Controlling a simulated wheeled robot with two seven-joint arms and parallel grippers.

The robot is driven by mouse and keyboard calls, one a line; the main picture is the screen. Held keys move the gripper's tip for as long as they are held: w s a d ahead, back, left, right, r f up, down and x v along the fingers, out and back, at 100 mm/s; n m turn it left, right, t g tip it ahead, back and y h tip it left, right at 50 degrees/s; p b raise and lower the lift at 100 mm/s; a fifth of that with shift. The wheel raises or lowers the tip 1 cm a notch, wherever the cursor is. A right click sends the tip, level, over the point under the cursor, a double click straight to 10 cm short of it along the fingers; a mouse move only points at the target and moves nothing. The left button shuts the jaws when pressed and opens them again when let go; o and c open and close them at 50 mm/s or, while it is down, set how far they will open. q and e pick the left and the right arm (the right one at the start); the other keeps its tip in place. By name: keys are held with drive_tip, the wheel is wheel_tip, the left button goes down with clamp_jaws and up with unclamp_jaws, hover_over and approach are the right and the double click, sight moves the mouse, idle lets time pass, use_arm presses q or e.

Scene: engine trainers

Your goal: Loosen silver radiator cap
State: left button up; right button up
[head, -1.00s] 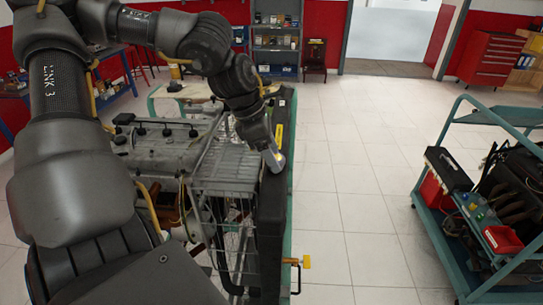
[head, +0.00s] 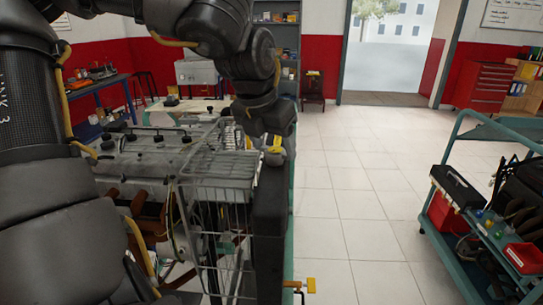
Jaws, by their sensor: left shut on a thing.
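The engine trainer's black radiator (head: 269,225) stands upright at the right end of the engine stand, behind a wire guard (head: 220,166). My left arm comes in from the left and reaches over the engine. My left gripper (head: 276,156) points down at the top of the radiator and is shut at the silver radiator cap's place. The cap itself is hidden by the fingers and wrist, so its turn cannot be seen. My right gripper is not in view.
The engine block (head: 150,155) lies left of the guard. A yellow-handled valve (head: 310,285) sticks out low on the stand's right. A teal cart (head: 455,245) with a red bin (head: 525,257) stands at the right. Tiled floor between them is clear.

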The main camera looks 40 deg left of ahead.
use_arm(q)
drive_tip(key=shift+f+n, duration=0.15)
drive_tip(key=shift+n, duration=0.35)
drive_tip(key=shift+d+n+y+b, duration=0.15)
drive_tip(key=shift+n+y+b, duration=0.3)
drive_tip(key=shift+n, duration=0.35)
drive_tip(key=shift+w+n+g+y, duration=0.1)
drive_tip(key=shift+n+g+y, duration=0.4)
drive_tip(key=shift+n, duration=0.7)
drive_tip(key=shift+r+n, duration=0.2)
drive_tip(key=shift+n, duration=0.3)
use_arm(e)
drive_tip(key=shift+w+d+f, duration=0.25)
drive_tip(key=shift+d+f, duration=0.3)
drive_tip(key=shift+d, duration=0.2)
use_arm(q)
drive_tip(key=o, duration=0.7)
drive_tip(key=shift+c, duration=0.2)
drive_tip(key=o, duration=0.3)
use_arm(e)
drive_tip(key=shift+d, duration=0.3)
use_arm(q)
drive_tip(key=shift+d, duration=0.1)
